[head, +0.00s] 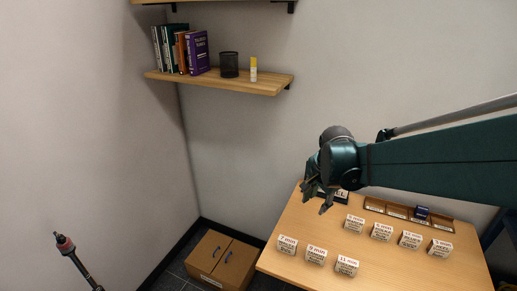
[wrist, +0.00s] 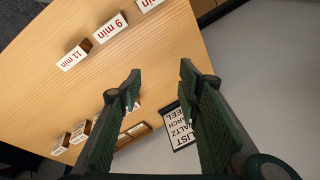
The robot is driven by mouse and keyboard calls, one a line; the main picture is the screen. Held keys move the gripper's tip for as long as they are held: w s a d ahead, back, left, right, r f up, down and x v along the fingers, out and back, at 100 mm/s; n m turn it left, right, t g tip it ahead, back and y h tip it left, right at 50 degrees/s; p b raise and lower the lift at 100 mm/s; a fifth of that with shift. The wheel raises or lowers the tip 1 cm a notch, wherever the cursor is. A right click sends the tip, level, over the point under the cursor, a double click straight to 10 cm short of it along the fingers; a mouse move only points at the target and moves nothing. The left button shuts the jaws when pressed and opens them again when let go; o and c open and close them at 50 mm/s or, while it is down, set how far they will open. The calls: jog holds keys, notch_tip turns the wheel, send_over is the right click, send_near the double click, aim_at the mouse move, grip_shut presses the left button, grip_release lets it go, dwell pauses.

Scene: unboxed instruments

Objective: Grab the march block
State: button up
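Several small blocks with white labels stand on the wooden table. The front row reads 7 min (head: 287,245), 9 min (head: 316,255) and 11 min (head: 347,266). The back row's leftmost block (head: 354,224) has print too small to read. I cannot tell which block is the march block. In the wrist view, the 9 min block (wrist: 109,27) and 11 min block (wrist: 75,55) lie at the upper left. My gripper (head: 317,202) is open and empty above the table's back left part. Its spread fingers also show in the wrist view (wrist: 159,75).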

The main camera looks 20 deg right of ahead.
jog(key=w+d+f+m+g+p, duration=0.1)
jog(key=d+f+m, duration=0.2)
jog(key=d, duration=0.3)
jog(key=d+f+m+g+p, duration=0.1)
jog(key=d+f+m+p, duration=0.1)
jog(key=d+m, duration=0.3)
jog(key=m+g+y+p, duration=0.1)
jog(key=m+p, duration=0.1)
jog(key=m, duration=0.2)
send_over(356, 218)
jog(key=f, duration=0.6)
jog(key=shift+a+f, duration=0.2)
jog(key=shift+a, duration=0.05)
jog(key=shift+d+f, duration=0.15)
jog(key=shift+f+b, duration=0.3)
jog(key=shift+f, duration=1)
jog(key=shift+s+f+b, duration=0.1)
jog(key=shift+f+b, duration=0.5)
jog(key=shift+f, duration=2)
jog(key=shift+c, duration=0.7)
jog(key=c, duration=0.8)
